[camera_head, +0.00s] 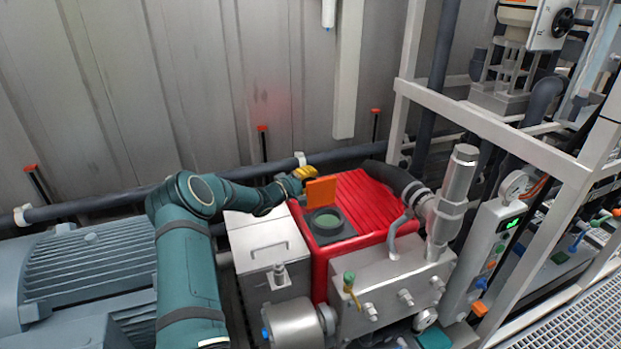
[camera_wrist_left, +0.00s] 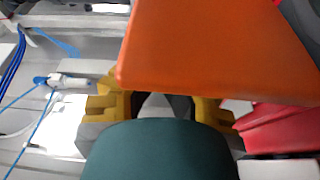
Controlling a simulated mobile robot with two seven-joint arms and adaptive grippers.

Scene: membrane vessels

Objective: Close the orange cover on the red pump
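The orange cover (camera_head: 321,192) stands upright, open, at the edge of a dark square panel with a round green face (camera_head: 325,221) on the red pump (camera_head: 368,203). My left gripper (camera_head: 304,173) is behind the cover's upper left edge, with its yellow fingers partly in sight. In the left wrist view the cover (camera_wrist_left: 215,45) fills the upper middle, close to the gripper (camera_wrist_left: 162,104) and hiding part of it. The yellow fingers are spread apart with nothing seen between them. Whether they touch the cover is unclear. My right gripper is out of view.
A grey metal box (camera_head: 262,243) with a handle stands left of the pump. A steel block with valves (camera_head: 390,290) stands in front. A dark pipe (camera_head: 100,200) runs along the wall behind. A white frame (camera_head: 490,125) stands at the right.

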